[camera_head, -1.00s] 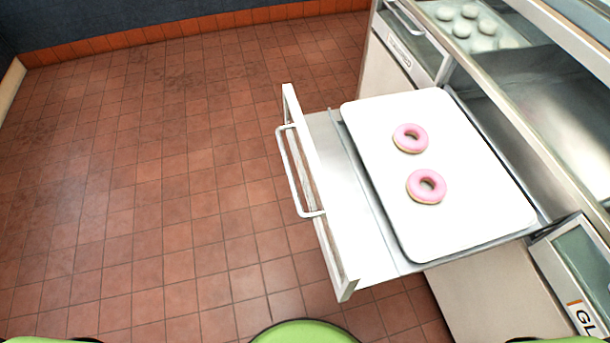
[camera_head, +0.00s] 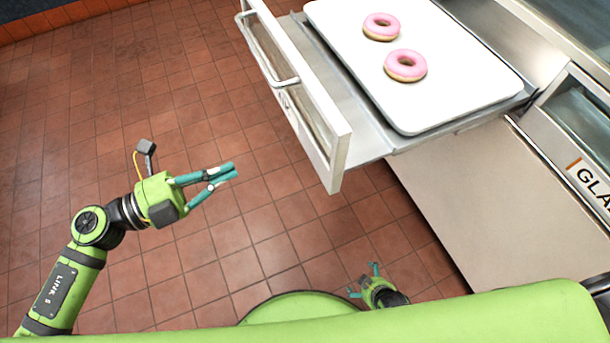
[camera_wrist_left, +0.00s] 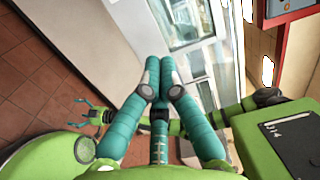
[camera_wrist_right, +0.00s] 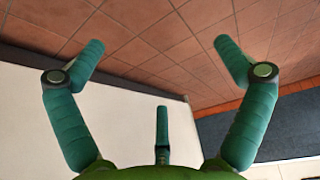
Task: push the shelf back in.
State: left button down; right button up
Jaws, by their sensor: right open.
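The shelf (camera_head: 318,125) is pulled out of the cabinet, with its white front panel and bar handle (camera_head: 262,55) facing left in the head view. It carries a white tray (camera_head: 440,95) with two pink-iced donuts (camera_head: 405,66). My left gripper (camera_head: 234,171) is left of and nearer than the shelf front, apart from it, with its teal fingers together and nothing held. Those fingers also show together in the left wrist view (camera_wrist_left: 159,65). My right gripper (camera_head: 364,278) is low at the bottom of the head view, open and empty. Its spread fingers show in the right wrist view (camera_wrist_right: 155,55).
The steel cabinet (camera_head: 470,190) stands on the right, with a labelled glass-fronted unit (camera_head: 580,130) beside the opening. The red tiled floor (camera_head: 130,90) left of the shelf is clear. A dark wall runs along the back left.

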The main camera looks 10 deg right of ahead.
pick_arm(q)
jog(key=s+m+g, duration=0.1)
jog(key=s, duration=0.1)
jog(key=p, duration=0.2)
send_near(319, 145)
jog(key=x, duration=0.5)
jog(key=shift+w+d, duration=0.15)
jog(key=shift+d, duration=0.1)
jog(key=shift+x, duration=0.8)
pick_arm(e)
jog(key=shift+s+d+g, duration=0.2)
jog(key=shift+s+g, duration=0.1)
jog(key=shift+s, duration=1.5)
jog(key=shift+s, duration=0.1)
